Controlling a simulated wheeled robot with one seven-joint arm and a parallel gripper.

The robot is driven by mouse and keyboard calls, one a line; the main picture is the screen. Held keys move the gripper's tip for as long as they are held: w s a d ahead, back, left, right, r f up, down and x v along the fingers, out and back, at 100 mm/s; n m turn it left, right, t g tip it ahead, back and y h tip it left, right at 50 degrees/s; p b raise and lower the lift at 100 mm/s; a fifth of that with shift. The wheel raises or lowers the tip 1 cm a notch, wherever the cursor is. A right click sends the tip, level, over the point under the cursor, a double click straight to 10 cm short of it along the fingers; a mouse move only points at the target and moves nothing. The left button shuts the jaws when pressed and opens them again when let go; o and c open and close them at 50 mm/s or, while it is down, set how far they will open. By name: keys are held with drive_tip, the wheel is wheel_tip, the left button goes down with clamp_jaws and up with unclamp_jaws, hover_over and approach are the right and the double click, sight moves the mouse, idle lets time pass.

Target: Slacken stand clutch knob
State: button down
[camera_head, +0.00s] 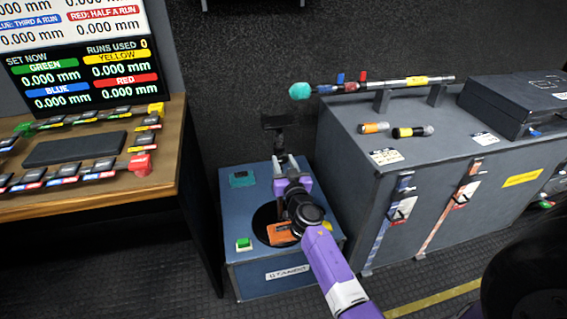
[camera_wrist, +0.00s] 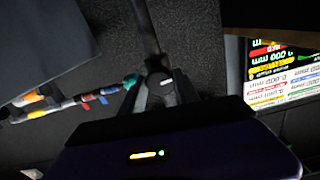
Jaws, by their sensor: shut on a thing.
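The stand is a blue box (camera_head: 272,276) with a black disc on top, a green button (camera_head: 243,244) and a dark post (camera_head: 277,138) rising near the back. My gripper (camera_head: 281,160) reaches over the box at the post. In the wrist view my gripper (camera_wrist: 158,88) has its dark fingers closed around a dark part at the foot of the post (camera_wrist: 144,30). That part is mostly hidden by the fingers; I take it to be the clutch knob. My wrist and arm cover part of the disc and an orange piece (camera_head: 282,233) on it.
A grey case (camera_head: 345,155) stands close on the right, with a long rod (camera_head: 380,84) tipped in teal, two short cylinders and a black box (camera_head: 515,104) on top. A wooden desk (camera_head: 177,165) with a screen (camera_head: 85,60) stands left. A dark wall is behind.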

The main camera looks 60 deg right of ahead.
drive_tip(key=n, duration=0.8)
drive_tip(key=shift+b, duration=0.35)
drive_tip(key=n, duration=0.8)
drive_tip(key=shift+n, duration=0.4)
drive_tip(key=n, duration=0.6)
drive_tip(key=shift+p, duration=0.4)
drive_tip(key=n, duration=0.6)
drive_tip(key=shift+p, duration=0.3)
drive_tip(key=shift+n, duration=0.4)
